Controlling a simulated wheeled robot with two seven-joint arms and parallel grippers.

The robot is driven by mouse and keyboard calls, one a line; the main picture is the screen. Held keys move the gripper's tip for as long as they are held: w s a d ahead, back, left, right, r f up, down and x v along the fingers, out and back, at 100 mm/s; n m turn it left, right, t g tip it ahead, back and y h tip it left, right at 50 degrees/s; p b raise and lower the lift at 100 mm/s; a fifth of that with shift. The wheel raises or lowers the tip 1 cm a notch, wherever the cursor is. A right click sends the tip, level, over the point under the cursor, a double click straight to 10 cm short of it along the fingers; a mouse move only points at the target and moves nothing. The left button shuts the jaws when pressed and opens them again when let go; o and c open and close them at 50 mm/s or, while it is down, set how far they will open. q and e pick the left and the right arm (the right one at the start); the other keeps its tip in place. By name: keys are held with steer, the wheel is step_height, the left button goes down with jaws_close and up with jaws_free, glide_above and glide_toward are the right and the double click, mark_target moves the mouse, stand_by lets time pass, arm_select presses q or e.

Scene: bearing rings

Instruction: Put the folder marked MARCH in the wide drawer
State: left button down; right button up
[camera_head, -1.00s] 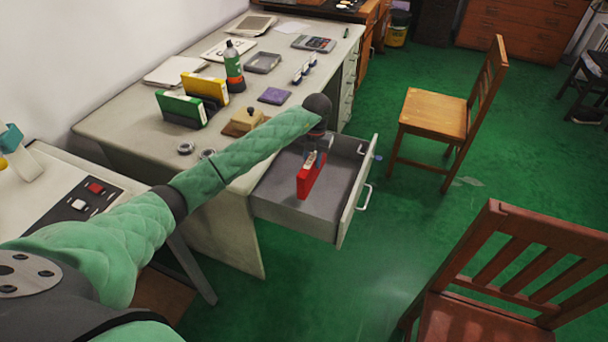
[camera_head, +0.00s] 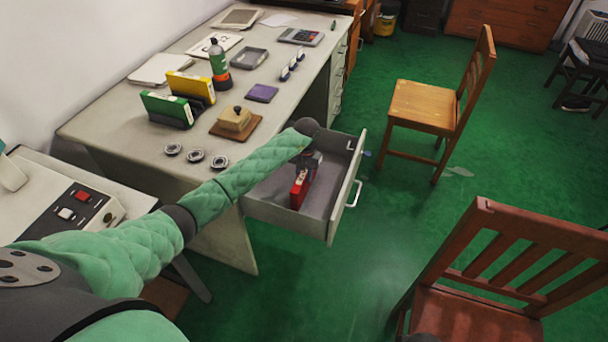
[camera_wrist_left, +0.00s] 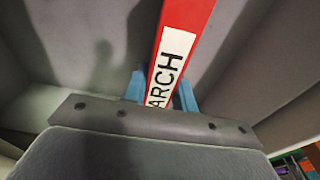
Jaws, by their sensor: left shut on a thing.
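The red folder (camera_head: 299,189) is upright inside the pulled-out wide drawer (camera_head: 285,215) of the desk. In the left wrist view its red spine (camera_wrist_left: 184,15) has a white label, on which "ARCH" can be read; the first letter is hidden. My left gripper (camera_wrist_left: 160,94) is shut on the folder, with a blue finger on each side of the spine. In the head view this gripper (camera_head: 311,164) reaches down into the drawer. Whether the folder touches the drawer floor cannot be told. My right gripper is not in view.
Yellow (camera_head: 190,86) and green (camera_head: 166,108) folders stand on the desk (camera_head: 130,130). Wooden chairs (camera_head: 425,105) stand right of the drawer. The drawer is otherwise empty where visible.

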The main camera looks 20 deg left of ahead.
arm_select(q)
steer(key=shift+w+f, duration=0.1)
steer(key=shift+f, duration=0.35)
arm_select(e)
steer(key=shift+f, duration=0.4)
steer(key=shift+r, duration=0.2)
arm_select(q)
steer(key=c, duration=1.1)
jaws_free()
steer(key=shift+r, duration=0.1)
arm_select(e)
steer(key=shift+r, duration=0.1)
